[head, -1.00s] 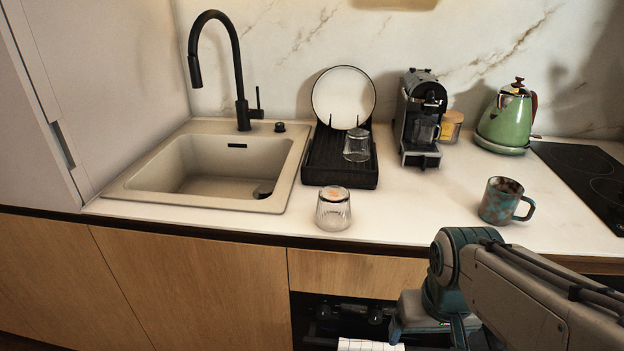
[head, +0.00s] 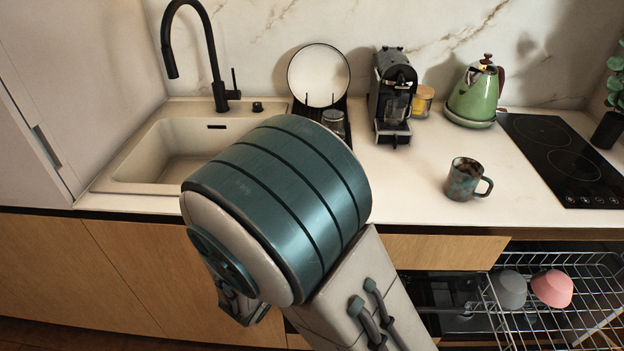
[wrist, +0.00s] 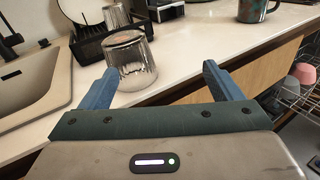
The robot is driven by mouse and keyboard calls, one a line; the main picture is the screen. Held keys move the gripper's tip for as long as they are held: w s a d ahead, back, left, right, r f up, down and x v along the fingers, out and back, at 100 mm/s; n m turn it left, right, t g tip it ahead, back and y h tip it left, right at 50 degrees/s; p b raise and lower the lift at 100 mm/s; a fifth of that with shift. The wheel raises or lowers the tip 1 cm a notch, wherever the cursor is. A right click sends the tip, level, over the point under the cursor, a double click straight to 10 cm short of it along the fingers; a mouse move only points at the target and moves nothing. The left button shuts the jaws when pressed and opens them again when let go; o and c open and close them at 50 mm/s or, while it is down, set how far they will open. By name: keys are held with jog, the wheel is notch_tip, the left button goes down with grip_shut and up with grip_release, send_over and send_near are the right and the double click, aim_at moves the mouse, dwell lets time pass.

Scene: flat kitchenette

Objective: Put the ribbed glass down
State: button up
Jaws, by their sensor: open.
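The ribbed glass (wrist: 132,62) stands on the white counter near its front edge in the wrist view. My gripper (wrist: 160,84) is open, with its two blue fingers spread wide. The glass is ahead of the fingers, nearer the left one, and nothing is clasped between them. I cannot tell whether the left finger touches the glass. In the head view the glass and my fingertips are hidden behind my arm.
A black dish rack (wrist: 92,42) with another glass (head: 333,122) and a plate (head: 318,75) is behind. The sink (head: 150,150) is left. A mug (head: 465,179) stands right, with clear counter around it. A wire dishwasher rack (head: 590,320) sits below right.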

jog(key=w+n, duration=0.1)
jog(key=w, duration=0.1)
jog(key=w+t+y, duration=0.1)
jog(key=w, duration=0.1)
jog(key=w+a+n+y+p, duration=0.1)
jog(key=w, duration=0.1)
jog(key=shift+w+a+r+n+t, duration=0.1)
jog(key=shift+w+r+n+t, duration=0.05)
jog(key=shift+w+n+t, duration=0.2)
jog(key=shift+p+x, duration=0.6)
jog(key=shift+x, duration=2.75)
jog(key=shift+a, duration=0.15)
jog(key=c, duration=1.2)
jog(key=shift+c, duration=0.5)
